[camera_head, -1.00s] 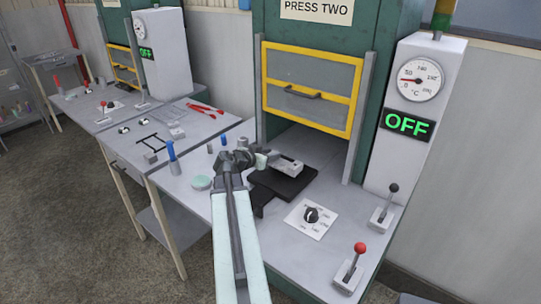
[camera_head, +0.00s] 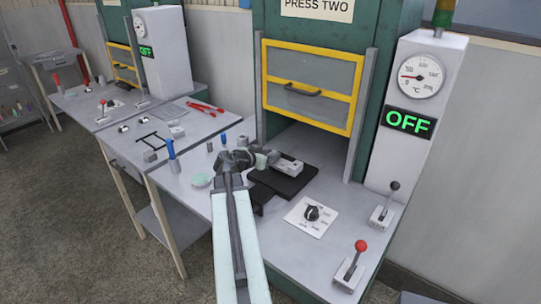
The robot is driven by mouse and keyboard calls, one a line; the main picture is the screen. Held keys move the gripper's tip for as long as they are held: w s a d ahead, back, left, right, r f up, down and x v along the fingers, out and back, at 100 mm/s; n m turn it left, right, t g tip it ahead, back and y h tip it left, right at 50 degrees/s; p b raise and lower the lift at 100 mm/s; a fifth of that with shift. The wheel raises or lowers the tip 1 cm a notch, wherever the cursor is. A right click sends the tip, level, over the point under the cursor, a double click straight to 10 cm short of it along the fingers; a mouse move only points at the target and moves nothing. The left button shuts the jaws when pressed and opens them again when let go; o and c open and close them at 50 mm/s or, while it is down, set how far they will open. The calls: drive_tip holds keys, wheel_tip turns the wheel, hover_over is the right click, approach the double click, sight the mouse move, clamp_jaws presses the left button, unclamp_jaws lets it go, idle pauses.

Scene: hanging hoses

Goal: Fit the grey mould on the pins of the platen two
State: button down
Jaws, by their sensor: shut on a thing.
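The grey mould (camera_head: 290,168) is a light grey block at the end of my arm, over the dark platen (camera_head: 292,184) in front of press two. My gripper (camera_head: 270,160) is shut on the mould at its left end. The mould looks roughly level. From this angle I cannot tell whether it touches the platen or is held just above it. The platen's pins are not visible; the mould and my gripper hide part of the platen.
Press two's yellow-framed guard (camera_head: 312,86) is raised behind the platen. A dial plate (camera_head: 312,214), a red-knobbed lever (camera_head: 351,265) and a black-knobbed lever (camera_head: 385,207) stand to the right.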

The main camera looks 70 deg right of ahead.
drive_tip(key=shift+f+b, duration=0.9)
idle(0.5)
idle(0.4)
drive_tip(key=c, duration=1)
unclamp_jaws()
wheel_tip(320, 180, up, 9)
drive_tip(key=p, duration=0.8)
drive_tip(key=shift+f, duration=0.2)
drive_tip(key=shift+d+f, duration=0.15)
drive_tip(key=shift+f, duration=0.1)
drive_tip(key=shift+w, duration=0.1)
